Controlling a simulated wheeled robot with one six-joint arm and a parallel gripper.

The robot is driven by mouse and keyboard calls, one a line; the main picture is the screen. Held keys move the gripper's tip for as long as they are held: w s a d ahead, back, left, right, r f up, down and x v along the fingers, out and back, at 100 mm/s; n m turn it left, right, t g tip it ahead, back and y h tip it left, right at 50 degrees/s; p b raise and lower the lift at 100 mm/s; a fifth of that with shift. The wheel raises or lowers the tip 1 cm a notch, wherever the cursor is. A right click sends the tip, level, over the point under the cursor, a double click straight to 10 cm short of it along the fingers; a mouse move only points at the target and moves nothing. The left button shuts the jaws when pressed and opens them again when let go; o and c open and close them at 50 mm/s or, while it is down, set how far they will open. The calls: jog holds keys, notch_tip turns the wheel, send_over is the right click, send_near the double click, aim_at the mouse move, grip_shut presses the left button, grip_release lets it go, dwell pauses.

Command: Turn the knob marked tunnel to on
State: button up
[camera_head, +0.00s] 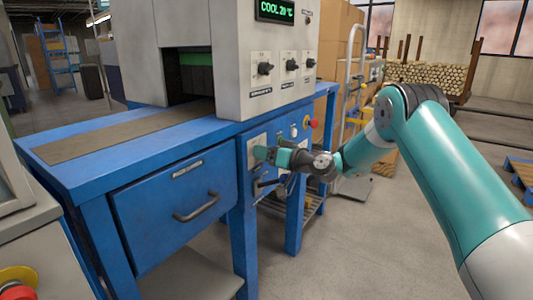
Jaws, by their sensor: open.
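Three black knobs, the left knob (265,68), the middle knob (292,65) and the right knob (310,63), sit on light plates on the grey machine front (231,70). Labels under them are too small to read surely, so I cannot tell which is marked tunnel. A lower light control panel (254,143) on the blue frame is partly hidden by my wrist. My gripper (263,184) is small and dark, below the knob row, in front of the blue frame. It looks open and empty, apart from the three upper knobs. Contact with the lower panel cannot be told.
A red stop button (313,123) juts from the frame's right side. A blue bench (84,160) with a drawer handle (197,208) stands at left. A green display (275,10) is above the knobs. Floor at the front right (350,245) is clear.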

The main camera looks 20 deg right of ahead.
jog(key=c, duration=0.9)
jog(key=m+p, duration=0.1)
jog(key=m, duration=0.2)
jog(key=shift+r, duration=0.1)
jog(key=shift+m+p, duration=0.4)
jog(key=shift+m, duration=0.5)
jog(key=o, duration=0.9)
jog(key=shift+d, duration=0.1)
